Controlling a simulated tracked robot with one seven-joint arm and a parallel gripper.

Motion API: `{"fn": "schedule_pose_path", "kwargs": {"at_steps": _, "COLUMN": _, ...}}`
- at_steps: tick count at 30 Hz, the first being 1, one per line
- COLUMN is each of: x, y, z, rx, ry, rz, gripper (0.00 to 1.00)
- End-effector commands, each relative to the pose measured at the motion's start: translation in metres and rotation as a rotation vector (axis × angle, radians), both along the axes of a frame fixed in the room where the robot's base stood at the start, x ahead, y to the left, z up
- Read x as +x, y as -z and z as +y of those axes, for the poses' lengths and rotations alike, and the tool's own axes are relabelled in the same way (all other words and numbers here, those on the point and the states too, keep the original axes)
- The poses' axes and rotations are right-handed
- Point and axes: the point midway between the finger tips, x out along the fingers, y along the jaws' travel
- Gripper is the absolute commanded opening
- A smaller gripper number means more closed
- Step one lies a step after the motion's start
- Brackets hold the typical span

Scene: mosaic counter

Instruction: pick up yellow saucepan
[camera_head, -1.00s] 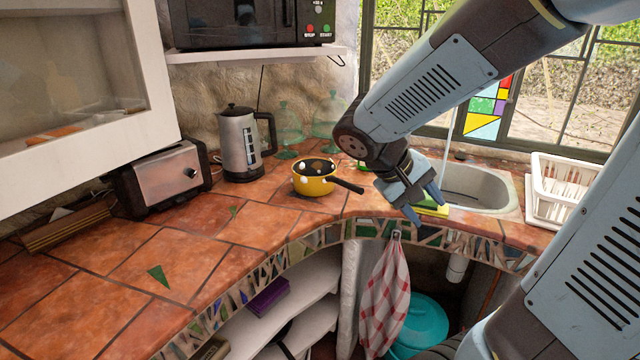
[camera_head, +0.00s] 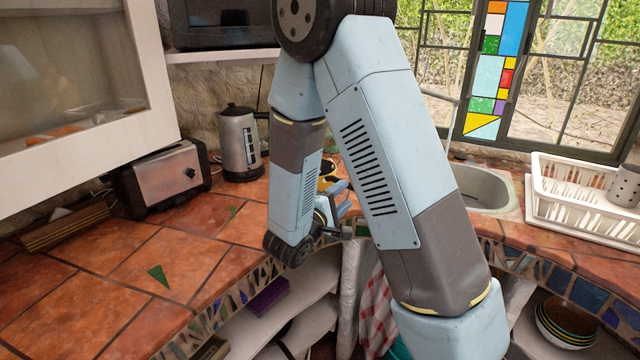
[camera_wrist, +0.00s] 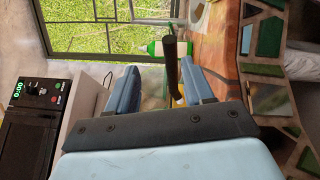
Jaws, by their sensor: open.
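The yellow saucepan (camera_head: 327,172) stands on the tiled counter, and only a sliver of it shows behind my arm in the head view. In the wrist view its dark handle (camera_wrist: 172,68) runs upright in the picture between my two blue fingers, nearer the right one. In the head view my gripper (camera_head: 341,200) is partly hidden by my arm, at the counter's front edge.
A kettle (camera_head: 239,145) and toaster (camera_head: 165,178) stand left of my arm. The sink (camera_head: 482,187) and white dish rack (camera_head: 575,200) are at the right. A microwave (camera_wrist: 38,112) shows in the wrist view. The left counter is mostly clear.

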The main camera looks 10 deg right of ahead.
Motion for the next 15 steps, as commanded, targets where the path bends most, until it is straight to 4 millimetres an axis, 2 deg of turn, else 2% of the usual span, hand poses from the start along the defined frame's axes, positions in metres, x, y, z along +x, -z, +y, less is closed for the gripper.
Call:
{"fn": "schedule_pose_path", "kwargs": {"at_steps": 3, "x": 0.010, "y": 0.018, "z": 0.023, "rx": -0.022, "ry": -0.105, "rz": -0.013, "gripper": 0.52}}
{"fn": "schedule_pose_path", "kwargs": {"at_steps": 7, "x": 0.015, "y": 0.028, "z": 0.037, "rx": -0.028, "ry": -0.170, "rz": -0.027, "gripper": 0.52}}
{"fn": "schedule_pose_path", "kwargs": {"at_steps": 11, "x": 0.022, "y": 0.031, "z": 0.038, "rx": -0.027, "ry": -0.190, "rz": -0.032, "gripper": 0.52}}
{"fn": "schedule_pose_path", "kwargs": {"at_steps": 15, "x": 0.038, "y": 0.029, "z": 0.025, "rx": -0.027, "ry": -0.188, "rz": -0.032, "gripper": 0.52}}
